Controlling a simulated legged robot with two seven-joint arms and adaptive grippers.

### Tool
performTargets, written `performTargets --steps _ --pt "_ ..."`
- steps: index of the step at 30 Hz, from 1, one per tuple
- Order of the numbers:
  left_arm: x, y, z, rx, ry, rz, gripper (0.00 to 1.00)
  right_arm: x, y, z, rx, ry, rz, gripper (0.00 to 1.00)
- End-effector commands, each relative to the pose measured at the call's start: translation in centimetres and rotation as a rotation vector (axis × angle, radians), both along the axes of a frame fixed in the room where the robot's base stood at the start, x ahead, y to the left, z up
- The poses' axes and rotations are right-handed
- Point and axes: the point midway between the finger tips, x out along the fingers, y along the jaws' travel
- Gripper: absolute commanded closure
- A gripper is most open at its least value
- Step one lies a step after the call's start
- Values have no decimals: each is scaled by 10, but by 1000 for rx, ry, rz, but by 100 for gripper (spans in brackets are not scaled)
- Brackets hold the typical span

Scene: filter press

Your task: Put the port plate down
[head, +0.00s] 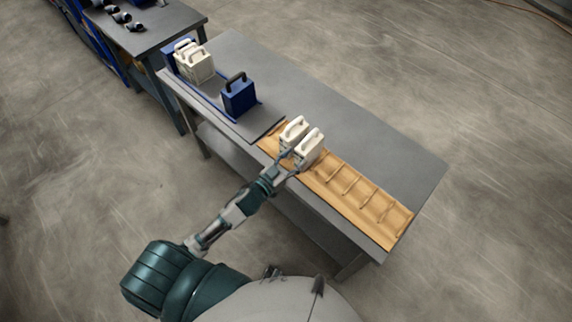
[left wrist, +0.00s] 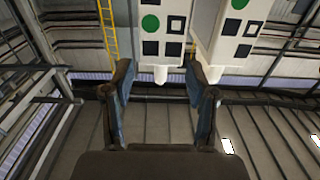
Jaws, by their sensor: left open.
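Two white port plates with loop handles stand upright side by side at the left end of the wooden slotted rack (head: 391,229): a farther plate (head: 291,133) and a nearer plate (head: 311,149). My left gripper (head: 287,161) is open, low at the near side of these plates. In the left wrist view, one white plate (left wrist: 164,28) with a green circle and black squares is above the open fingers (left wrist: 162,78). Its small bottom nub shows between the fingertips, with a gap on each side. A second white plate (left wrist: 232,30) is beside it. My right gripper is not in view.
The rack's slots to the right are empty. On the same table (head: 345,115), a grey tray (head: 215,104) with blue edges holds a dark blue plate (head: 238,97) and cream plates (head: 197,62). Another table (head: 150,35) with dark items stands at the upper left. The table's back is clear.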

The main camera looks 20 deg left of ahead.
Motion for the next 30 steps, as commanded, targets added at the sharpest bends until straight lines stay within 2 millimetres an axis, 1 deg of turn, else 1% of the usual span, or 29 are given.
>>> performTargets --steps 1,3,6,9,15,26,29,30 --pt "-11 4 -2 1 4 0 42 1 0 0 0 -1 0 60" --pt "-23 8 -1 2 2 0 42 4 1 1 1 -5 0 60" --pt "-35 12 -1 1 3 0 42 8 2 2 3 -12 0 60" --pt "-42 14 -1 1 3 0 42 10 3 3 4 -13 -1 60" --pt "-44 14 0 3 0 0 42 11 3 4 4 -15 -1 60" --pt "-44 16 0 1 1 0 42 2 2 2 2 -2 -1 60" --pt "-45 17 -3 5 14 13 42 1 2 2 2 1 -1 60" --pt "-46 18 -6 11 35 32 42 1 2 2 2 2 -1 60"
